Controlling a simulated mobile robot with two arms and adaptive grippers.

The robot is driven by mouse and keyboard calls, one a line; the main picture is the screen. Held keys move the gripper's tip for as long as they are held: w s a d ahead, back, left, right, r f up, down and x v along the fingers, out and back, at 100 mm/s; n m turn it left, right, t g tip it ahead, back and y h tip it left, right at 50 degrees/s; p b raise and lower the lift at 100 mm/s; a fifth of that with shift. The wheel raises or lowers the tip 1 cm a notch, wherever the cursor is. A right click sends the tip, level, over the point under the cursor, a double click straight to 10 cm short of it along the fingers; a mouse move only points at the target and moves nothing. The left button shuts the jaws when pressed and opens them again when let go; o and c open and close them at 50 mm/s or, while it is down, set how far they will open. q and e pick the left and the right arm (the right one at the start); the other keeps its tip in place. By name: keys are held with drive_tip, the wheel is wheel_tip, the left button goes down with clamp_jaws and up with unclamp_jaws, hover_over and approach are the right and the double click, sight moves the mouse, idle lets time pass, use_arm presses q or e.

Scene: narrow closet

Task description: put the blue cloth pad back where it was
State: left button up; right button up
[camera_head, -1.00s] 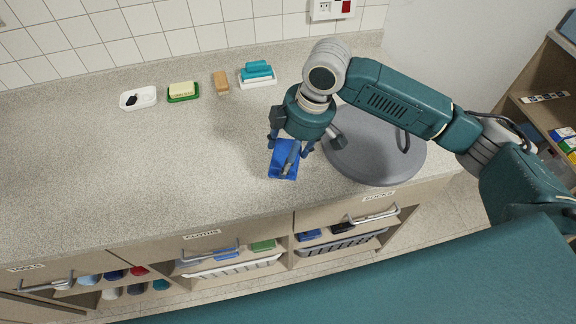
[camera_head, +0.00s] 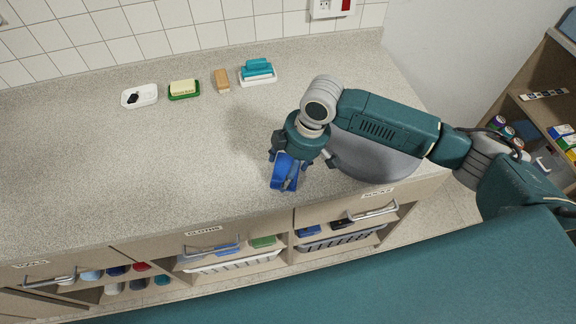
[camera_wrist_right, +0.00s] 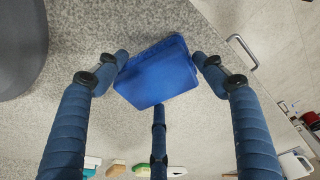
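The blue cloth pad (camera_head: 281,168) is in my right gripper (camera_head: 289,182), near the counter's front edge. In the right wrist view the pad (camera_wrist_right: 158,75) is tilted between the fingertips of the right gripper (camera_wrist_right: 159,72). Two fingers touch its sides and the third reaches its lower edge. The gap between the pad and the counter is hard to judge. The front of the counter carries a label reading CLOTHS (camera_head: 203,230), above an open compartment with a blue item (camera_head: 228,249) and a green item (camera_head: 263,241). My left gripper is not in view.
A round grey object (camera_head: 375,160) stands right of the gripper, partly behind my arm. The counter's left and middle are clear. Metal handles (camera_head: 372,212) stick out in front.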

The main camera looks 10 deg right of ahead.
drive_tip(key=shift+o, duration=0.6)
drive_tip(key=shift+r, duration=0.25)
drive_tip(key=b+v, duration=0.2)
drive_tip(key=v, duration=0.9)
drive_tip(key=shift+r, duration=0.35)
drive_tip(key=shift+s, duration=0.1)
